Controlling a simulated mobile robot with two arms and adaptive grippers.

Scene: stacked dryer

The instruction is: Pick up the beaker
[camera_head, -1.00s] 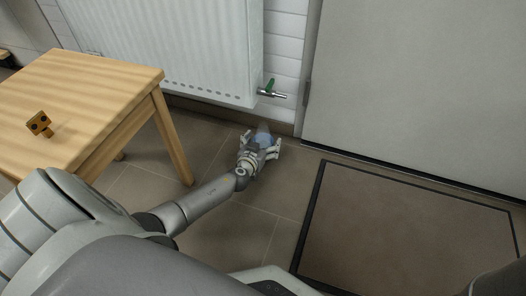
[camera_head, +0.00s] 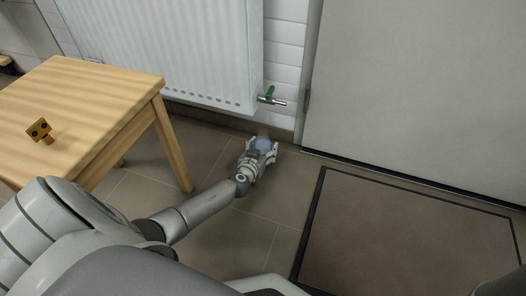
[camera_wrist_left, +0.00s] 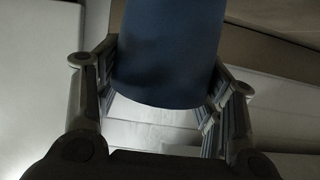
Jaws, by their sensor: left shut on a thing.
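The beaker (camera_head: 263,144) shows in the head view as a small bluish, partly see-through thing low by the wall, under the radiator's right end. My left gripper (camera_head: 262,148) is around it, with a finger on each side. In the left wrist view the beaker (camera_wrist_left: 170,50) is a large dark blue shape between the two fingers of the left gripper (camera_wrist_left: 165,85), which is shut on it. Its upper part runs out of that view. I cannot tell whether it touches the floor. My right gripper does not show.
A wooden table (camera_head: 100,80) with a small box-headed figure (camera_head: 40,130) stands at the left. A dark-edged floor mat (camera_head: 410,235) lies before the grey door (camera_head: 420,90).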

